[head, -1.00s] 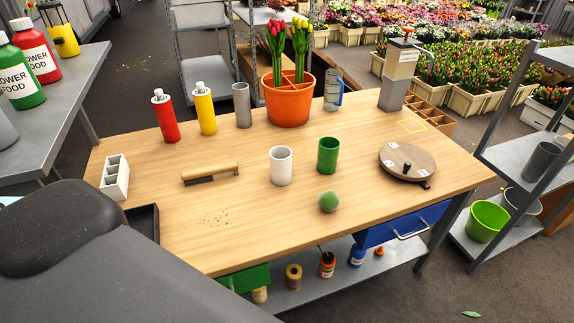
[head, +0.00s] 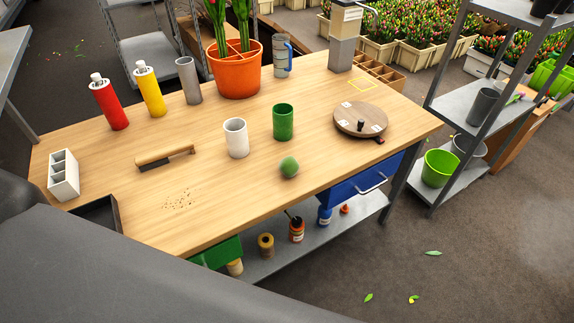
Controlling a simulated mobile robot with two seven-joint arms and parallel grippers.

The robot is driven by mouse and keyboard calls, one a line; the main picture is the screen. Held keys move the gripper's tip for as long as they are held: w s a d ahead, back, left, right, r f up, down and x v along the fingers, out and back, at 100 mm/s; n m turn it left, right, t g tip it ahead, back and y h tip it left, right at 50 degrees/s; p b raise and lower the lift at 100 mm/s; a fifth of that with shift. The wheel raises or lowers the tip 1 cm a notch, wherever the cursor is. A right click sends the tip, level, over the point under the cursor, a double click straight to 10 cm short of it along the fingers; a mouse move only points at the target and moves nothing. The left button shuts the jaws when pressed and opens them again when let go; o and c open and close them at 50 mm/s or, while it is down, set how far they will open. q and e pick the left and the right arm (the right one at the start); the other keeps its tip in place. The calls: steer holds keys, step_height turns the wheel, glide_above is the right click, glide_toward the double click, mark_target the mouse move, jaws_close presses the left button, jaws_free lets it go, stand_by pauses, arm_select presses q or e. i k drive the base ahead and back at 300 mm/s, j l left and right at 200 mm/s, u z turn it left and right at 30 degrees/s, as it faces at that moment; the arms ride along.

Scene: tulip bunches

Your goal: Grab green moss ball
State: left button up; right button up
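The green moss ball (head: 289,167) rests on the wooden table (head: 215,215) near its front edge, apart from everything else. The green cup (head: 283,122) stands behind it, and the white cup (head: 236,138) stands to its left and a little farther back. Neither of my grippers shows in the head view. A large dark grey part, likely of my own body, fills the lower left and hides the table's front left corner.
A round wooden turntable (head: 360,118) lies right of the ball. A blue drawer (head: 358,184) sticks out under the front edge. Table around the ball is clear.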

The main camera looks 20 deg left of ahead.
mark_target(289, 166)
steer(key=i+l+u, duration=0.1)
steer(key=u, duration=0.75)
steer(key=i+l+u, duration=0.15)
steer(key=l+u, duration=0.2)
steer(key=i+l+u, duration=0.1)
steer(key=l+u, duration=0.2)
steer(key=i+l+u, duration=0.1)
steer(key=l, duration=0.7)
steer(key=i+l+u, duration=0.1)
steer(key=l, duration=0.7)
